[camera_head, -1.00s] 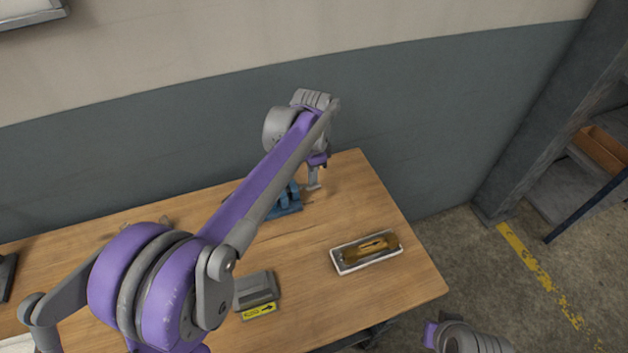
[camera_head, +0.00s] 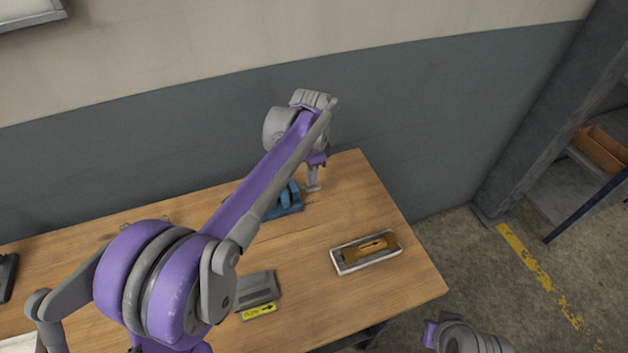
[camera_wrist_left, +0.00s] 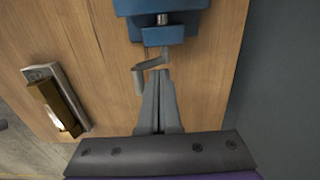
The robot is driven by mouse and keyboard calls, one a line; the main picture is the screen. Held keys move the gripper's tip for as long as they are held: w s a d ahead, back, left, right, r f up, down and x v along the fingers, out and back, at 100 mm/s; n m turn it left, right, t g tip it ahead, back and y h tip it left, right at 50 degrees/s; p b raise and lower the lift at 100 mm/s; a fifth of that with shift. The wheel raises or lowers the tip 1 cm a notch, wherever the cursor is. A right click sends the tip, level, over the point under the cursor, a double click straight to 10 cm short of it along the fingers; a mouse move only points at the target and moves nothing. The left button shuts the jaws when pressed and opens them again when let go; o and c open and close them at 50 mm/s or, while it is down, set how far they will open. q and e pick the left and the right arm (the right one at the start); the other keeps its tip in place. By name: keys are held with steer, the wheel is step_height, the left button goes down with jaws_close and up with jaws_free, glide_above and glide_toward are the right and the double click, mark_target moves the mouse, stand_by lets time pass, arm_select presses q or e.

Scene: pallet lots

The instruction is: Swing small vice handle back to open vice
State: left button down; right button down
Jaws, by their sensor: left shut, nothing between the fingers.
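The small blue vice (camera_head: 290,203) stands near the back edge of the wooden bench, partly hidden behind my left arm. In the left wrist view the vice (camera_wrist_left: 165,32) is at the top, with a metal screw coming out towards my gripper. Its grey cranked handle (camera_wrist_left: 138,80) bends to the left and its grip points down in that picture. My left gripper (camera_head: 313,189) is shut and empty at the right end of the vice. In the wrist view its fingertips (camera_wrist_left: 160,74) lie right at the handle's crank; I cannot tell whether they touch.
A pale tray (camera_head: 338,262) holding a brass-coloured piece lies near the bench's right edge. A grey block (camera_head: 256,289) with a yellow arrow label (camera_head: 259,312) sits nearer the front. The wall (camera_head: 400,110) runs close behind the bench. Bare wood lies between vice and tray.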

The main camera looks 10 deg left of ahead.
arm_select(q)
steer(key=shift+w+a, duration=0.2)
steer(key=shift+w, duration=0.1)
step_height(320, 180, up, 9)
steer(key=p, duration=0.6)
stand_by(0.5)
steer(key=shift+s+f, duration=0.1)
stand_by(0.4)
